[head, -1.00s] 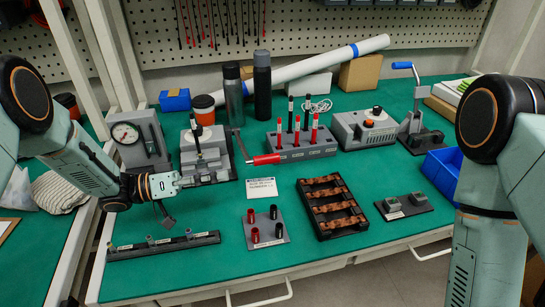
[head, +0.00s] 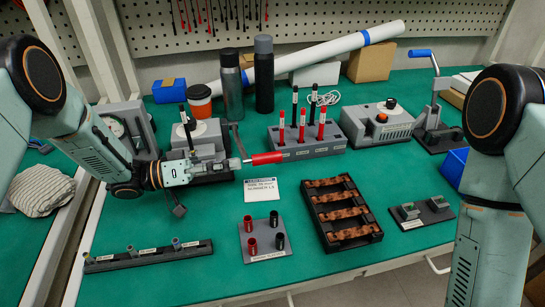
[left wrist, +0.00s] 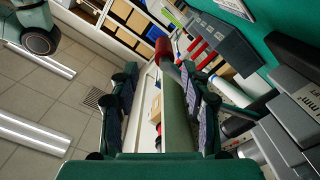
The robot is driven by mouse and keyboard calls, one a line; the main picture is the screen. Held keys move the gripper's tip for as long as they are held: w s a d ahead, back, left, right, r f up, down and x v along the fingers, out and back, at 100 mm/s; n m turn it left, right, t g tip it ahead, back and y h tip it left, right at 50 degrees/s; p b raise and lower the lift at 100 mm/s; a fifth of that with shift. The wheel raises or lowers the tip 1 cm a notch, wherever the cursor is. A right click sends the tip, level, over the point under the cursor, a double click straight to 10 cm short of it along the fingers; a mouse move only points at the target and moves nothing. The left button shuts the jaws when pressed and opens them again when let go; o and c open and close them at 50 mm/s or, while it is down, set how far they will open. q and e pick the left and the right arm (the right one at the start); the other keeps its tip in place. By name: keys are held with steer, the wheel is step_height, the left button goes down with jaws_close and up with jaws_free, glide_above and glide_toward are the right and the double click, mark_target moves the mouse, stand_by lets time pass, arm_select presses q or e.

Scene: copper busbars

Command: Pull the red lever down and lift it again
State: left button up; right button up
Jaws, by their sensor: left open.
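The red lever (head: 266,158) sticks out to the right from a grey crank bar on the grey press-like device (head: 211,137) at the back left of the bench. My left gripper (head: 238,163) is just left of the red grip, at about its height, pointing right. It is open. In the left wrist view, the red grip (left wrist: 163,48) shows beyond and between the tips of the left gripper (left wrist: 162,78). Whether the fingers touch it I cannot tell. My right arm stands at the right edge, but its gripper is out of view.
A grey block (head: 302,143) with red and black tools stands right behind the lever. A white label card (head: 261,189), a black tray of copper bars (head: 341,212) and a small plate with red and black cylinders (head: 263,237) lie in front. Green mat is clear between them.

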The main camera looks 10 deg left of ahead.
mark_target(258, 159)
arm_select(q)
steer(key=x, duration=0.2)
steer(key=b+x, duration=0.1)
steer(key=x, duration=0.5)
steer(key=shift+w+d+f, duration=0.1)
steer(key=shift+d+f, duration=0.15)
steer(key=shift+f, duration=0.05)
steer(key=shift+d+r, duration=0.1)
steer(key=shift+d, duration=0.25)
steer(key=shift+w, duration=0.4)
steer(key=shift+s+d, duration=0.2)
steer(key=shift+c, duration=1.1)
steer(key=shift+w+a, duration=0.15)
steer(key=shift+a, duration=0.05)
steer(key=c, duration=0.4)
jaws_close()
